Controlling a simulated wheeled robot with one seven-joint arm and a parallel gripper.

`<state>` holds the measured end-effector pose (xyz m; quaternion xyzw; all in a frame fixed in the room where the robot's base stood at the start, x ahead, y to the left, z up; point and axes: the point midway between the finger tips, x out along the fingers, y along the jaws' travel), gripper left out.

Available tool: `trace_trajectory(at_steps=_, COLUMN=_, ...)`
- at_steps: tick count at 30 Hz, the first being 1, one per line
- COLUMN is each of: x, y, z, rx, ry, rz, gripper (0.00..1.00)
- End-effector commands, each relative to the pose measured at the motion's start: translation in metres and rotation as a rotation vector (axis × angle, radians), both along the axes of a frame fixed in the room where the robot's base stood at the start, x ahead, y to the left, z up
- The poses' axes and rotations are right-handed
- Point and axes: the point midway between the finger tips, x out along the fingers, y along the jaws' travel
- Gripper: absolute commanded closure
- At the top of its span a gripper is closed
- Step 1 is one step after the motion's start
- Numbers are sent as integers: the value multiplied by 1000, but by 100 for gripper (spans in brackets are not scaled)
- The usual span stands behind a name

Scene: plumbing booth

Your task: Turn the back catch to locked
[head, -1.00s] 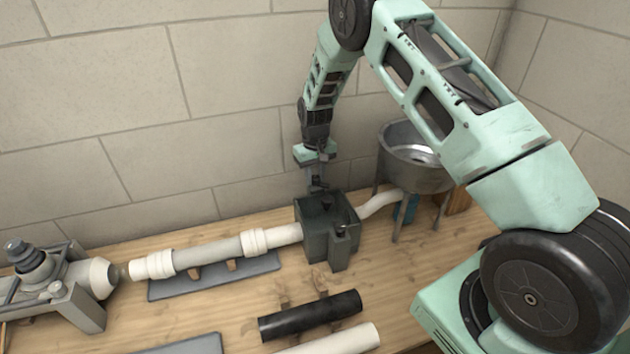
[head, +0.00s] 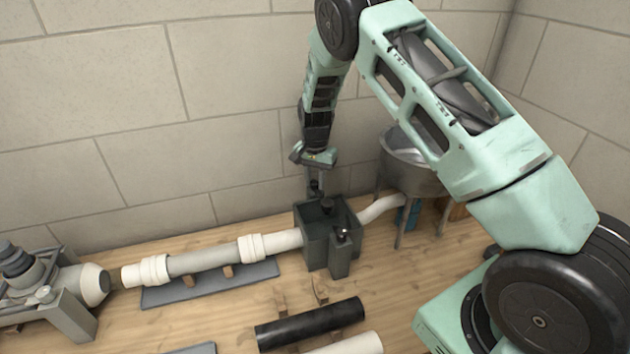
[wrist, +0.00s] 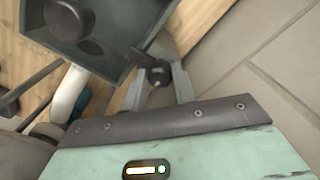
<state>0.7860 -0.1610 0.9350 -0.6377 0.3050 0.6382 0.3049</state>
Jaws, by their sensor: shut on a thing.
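A dark grey-green box (head: 318,245) stands on the bench, open at the top. The back catch is a small black knob (wrist: 158,75) on a short dark arm at the box's wall-side edge. My gripper (head: 315,188) reaches down to it from above. In the wrist view my gripper (wrist: 160,79) has one pale finger on each side of the knob, shut on it. How the catch stands against a locked mark cannot be read. The front catch (head: 342,237), with a dark knob, sits on a post on the box's near side.
A white pipe (head: 280,241) enters the box from the left, over a grey cradle plate (head: 210,287). A curved white pipe (head: 378,207) leads right to a metal basin (head: 405,172) on legs. A black pipe (head: 310,324) lies in front. The block wall is close behind.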

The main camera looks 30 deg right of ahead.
Motion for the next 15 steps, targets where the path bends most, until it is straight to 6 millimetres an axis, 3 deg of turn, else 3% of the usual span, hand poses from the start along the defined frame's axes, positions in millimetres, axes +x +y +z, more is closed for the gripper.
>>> trace_trajectory(at_steps=15, x=1, y=0, z=1, rx=0, ry=-3, rz=-110, gripper=96)
